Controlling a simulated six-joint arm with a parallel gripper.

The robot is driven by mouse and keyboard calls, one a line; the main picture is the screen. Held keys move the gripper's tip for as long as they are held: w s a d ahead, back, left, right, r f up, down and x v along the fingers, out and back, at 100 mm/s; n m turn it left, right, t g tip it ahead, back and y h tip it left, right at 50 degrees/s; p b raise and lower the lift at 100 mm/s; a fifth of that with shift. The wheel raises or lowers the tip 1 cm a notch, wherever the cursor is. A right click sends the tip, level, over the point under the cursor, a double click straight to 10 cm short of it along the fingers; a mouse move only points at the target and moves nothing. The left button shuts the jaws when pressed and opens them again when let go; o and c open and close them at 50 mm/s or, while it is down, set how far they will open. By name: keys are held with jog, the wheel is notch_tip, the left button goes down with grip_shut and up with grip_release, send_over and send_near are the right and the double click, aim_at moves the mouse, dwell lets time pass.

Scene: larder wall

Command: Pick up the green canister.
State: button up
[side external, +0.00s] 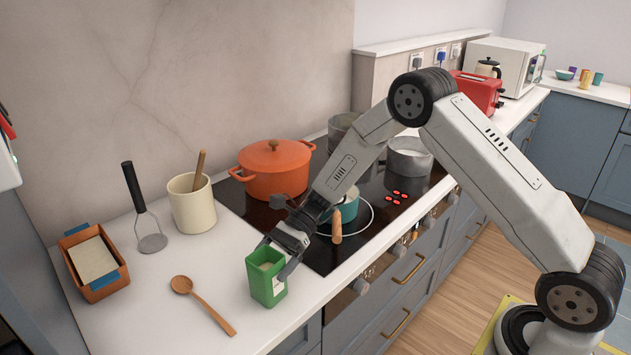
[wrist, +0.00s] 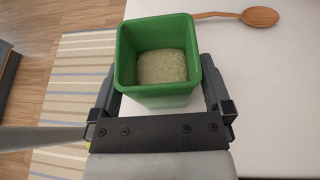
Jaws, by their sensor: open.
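The green canister (side external: 267,278) stands upright on the white counter, just left of the hob. It is square and open-topped, with pale contents inside. In the wrist view the canister (wrist: 158,95) fills the upper middle, tilted only by the camera's angle. My gripper (side external: 277,258) is open at the canister, with its fingers (wrist: 160,92) on either side of it. Whether the fingers touch the canister walls I cannot tell. The lower part of the canister is partly hidden in the wrist view.
A wooden spoon (side external: 203,304) lies left of the canister. An orange pot (side external: 274,172) and a teal pan (side external: 346,207) with a wooden handle stand on the hob. A cream utensil crock (side external: 192,205) and an orange dish (side external: 109,284) stand farther left. The counter's front edge is close.

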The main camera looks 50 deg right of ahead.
jog(key=shift+x, duration=0.9)
jog(key=c, duration=1.2)
jog(key=shift+r, duration=0.15)
jog(key=shift+r, duration=0.7)
jog(key=s+d+r, duration=0.1)
jog(key=s+r, duration=0.2)
jog(key=s, duration=0.1)
jog(key=s+d+r, duration=0.1)
jog(key=s+r, duration=0.3)
jog(key=s, duration=0.1)
jog(key=s+d+r, duration=0.1)
jog(key=s+r, duration=0.3)
jog(key=shift+s+d+r, duration=0.2)
jog(key=shift+s+d, duration=0.05)
jog(key=shift+d, duration=0.05)
